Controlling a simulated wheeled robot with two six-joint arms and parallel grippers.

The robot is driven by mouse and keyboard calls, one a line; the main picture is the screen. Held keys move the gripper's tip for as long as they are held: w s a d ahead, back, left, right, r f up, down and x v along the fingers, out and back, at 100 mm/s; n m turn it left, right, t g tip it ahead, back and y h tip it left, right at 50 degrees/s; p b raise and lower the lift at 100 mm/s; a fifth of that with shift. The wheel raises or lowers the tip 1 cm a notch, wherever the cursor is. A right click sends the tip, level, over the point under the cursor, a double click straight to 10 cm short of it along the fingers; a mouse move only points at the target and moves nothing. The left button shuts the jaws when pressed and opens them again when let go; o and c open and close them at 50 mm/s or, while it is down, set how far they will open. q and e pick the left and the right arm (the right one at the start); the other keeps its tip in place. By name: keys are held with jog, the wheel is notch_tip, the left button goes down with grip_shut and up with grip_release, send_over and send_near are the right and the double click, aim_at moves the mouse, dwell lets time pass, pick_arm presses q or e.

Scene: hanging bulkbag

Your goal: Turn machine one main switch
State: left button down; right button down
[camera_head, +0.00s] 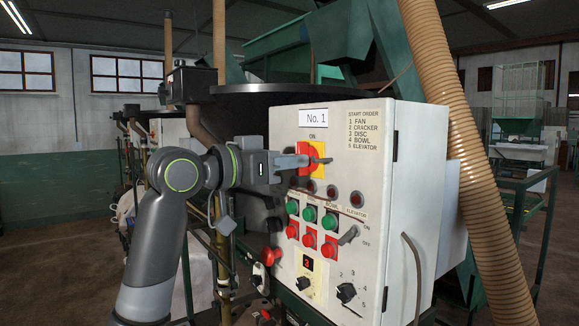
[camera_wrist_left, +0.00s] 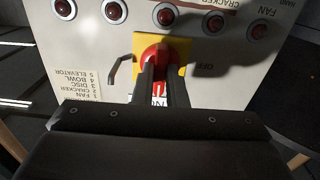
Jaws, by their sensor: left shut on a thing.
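The main switch (camera_head: 309,156) is a red rotary handle on a yellow plate, near the top of the white control box labelled No. 1. My left gripper (camera_head: 306,161) reaches it from the left, with its fingers shut on the red handle. In the left wrist view, the red switch (camera_wrist_left: 155,52) shows between and beyond the two dark fingers (camera_wrist_left: 162,80). The fingers hide part of the handle. A dark lever sticks out beside the plate. My right gripper is not in view.
The white control box (camera_head: 420,190) carries a row of dark red lamps, green and red buttons (camera_head: 309,214), a grey lever switch (camera_head: 348,235) and black knobs (camera_head: 346,292) below the switch. A ribbed tan hose (camera_head: 470,150) runs down at the right.

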pick_arm(q)
jog(key=shift+f+m, duration=0.1)
jog(key=shift+m, duration=0.2)
jog(key=c, duration=1.5)
grip_release()
jog(key=shift+o, duration=0.2)
jog(key=b+v, duration=0.5)
jog(key=v, duration=1.2)
jog(key=shift+a+b, duration=0.15)
jog(key=shift+b, duration=0.25)
